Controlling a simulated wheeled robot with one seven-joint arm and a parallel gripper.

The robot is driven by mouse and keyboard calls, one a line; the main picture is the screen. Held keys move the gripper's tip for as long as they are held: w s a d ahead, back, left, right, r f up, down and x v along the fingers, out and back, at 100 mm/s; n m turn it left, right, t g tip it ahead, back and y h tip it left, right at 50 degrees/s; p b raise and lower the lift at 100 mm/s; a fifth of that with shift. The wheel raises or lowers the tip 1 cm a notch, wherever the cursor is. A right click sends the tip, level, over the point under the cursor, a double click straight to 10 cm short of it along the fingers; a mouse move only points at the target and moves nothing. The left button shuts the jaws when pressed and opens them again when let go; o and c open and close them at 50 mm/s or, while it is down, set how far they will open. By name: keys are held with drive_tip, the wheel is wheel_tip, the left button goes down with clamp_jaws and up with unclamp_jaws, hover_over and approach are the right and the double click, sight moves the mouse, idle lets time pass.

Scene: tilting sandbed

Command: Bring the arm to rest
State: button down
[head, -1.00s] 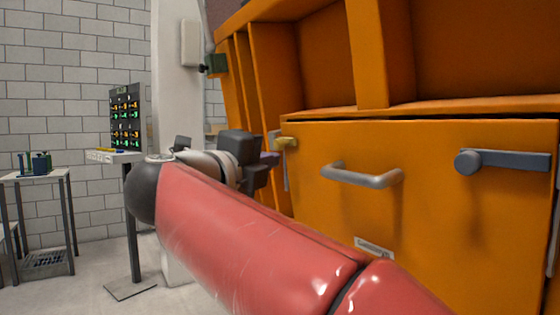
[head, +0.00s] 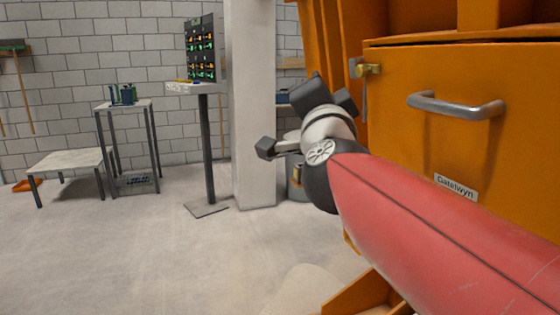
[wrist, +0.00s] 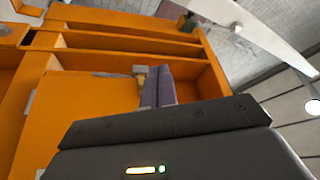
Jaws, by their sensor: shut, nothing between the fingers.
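My red arm (head: 430,220) reaches in from the lower right in the head view, in front of the orange cabinet (head: 400,75). Its wrist is bent up, with dark blocks at its end; the fingers cannot be made out there. In the wrist view my gripper (wrist: 158,74) shows as two purple-grey fingers side by side, shut and empty. They point towards the orange frame and overlap a small brass latch in the picture; I cannot tell whether they touch anything.
A grey handle (head: 456,106) sticks out from the cabinet front, and a brass latch (head: 368,69) sits at its left edge. A white pillar (head: 252,110), a stand with a dark panel (head: 201,50) and small tables (head: 66,160) stand behind. The floor (head: 150,250) at left is clear.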

drive_tip(key=s+d+f+n+g+y, duration=0.15)
drive_tip(key=s+f+n+g, duration=0.3)
drive_tip(key=f, duration=0.65)
drive_tip(key=s+f+n+g+y, duration=0.2)
drive_tip(key=s+f+n+g, duration=0.25)
drive_tip(key=f, duration=0.75)
drive_tip(key=s+d+f+n+g+h, duration=0.1)
drive_tip(key=s+d+f+g, duration=0.2)
drive_tip(key=s+f, duration=0.3)
drive_tip(key=s+d+f+n+g+h, duration=0.1)
drive_tip(key=s+d+f+g+h, duration=0.1)
drive_tip(key=s+f, duration=0.4)
wheel_tip(320, 180, down, 2)
drive_tip(key=shift+d+f+g, duration=0.15)
drive_tip(key=shift+d+g, duration=0.75)
drive_tip(key=shift+d, duration=0.1)
drive_tip(key=shift+w, duration=0.15)
